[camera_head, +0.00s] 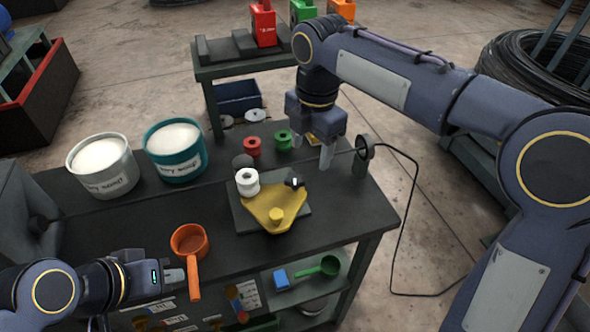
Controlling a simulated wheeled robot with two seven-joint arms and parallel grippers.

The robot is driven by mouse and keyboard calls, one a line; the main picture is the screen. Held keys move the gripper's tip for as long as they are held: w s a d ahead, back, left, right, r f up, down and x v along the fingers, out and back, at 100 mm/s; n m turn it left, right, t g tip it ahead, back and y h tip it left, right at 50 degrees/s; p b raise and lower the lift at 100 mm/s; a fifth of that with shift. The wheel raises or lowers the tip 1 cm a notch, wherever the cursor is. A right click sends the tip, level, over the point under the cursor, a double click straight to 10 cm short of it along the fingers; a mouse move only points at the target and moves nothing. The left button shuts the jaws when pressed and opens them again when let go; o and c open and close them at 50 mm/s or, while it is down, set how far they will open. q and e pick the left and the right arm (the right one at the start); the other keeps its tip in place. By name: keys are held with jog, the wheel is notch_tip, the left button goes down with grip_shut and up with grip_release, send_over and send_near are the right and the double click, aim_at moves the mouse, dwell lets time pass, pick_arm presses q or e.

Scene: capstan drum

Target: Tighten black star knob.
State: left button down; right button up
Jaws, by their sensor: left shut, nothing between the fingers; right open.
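A small black knob (294,184), which looks like the star knob, sits at the back right corner of a yellow three-cornered plate (276,202). A white drum (248,182) stands at the plate's back left corner and a yellow knob (277,214) at its front. The plate lies on a dark square base (244,219) on the bench. My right gripper (312,152) is open and empty, pointing down above and behind the black knob, apart from it. My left gripper (182,276) is shut and empty at the front left, beside the handle of an orange pan.
The orange pan (188,241) stands on the dark bench (345,215) with its handle toward the front. Two cans (102,166) (175,151) stand at the back left. Red (252,147) and green (283,140) spools stand behind the plate. A ring on a stand (364,148) with a cable is at right.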

aim_at(295, 178)
jog(key=a, duration=0.1)
jog(key=a+n, duration=0.1)
jog(key=w+f+n, duration=0.1)
jog(key=shift+a+h, duration=0.3)
jog(key=shift+a, duration=0.1)
jog(key=shift+a+f, duration=0.15)
jog(key=shift+f, duration=0.15)
notch_tip(295, 178, down, 7)
jog(key=shift+f, duration=0.1)
jog(key=c, duration=1)
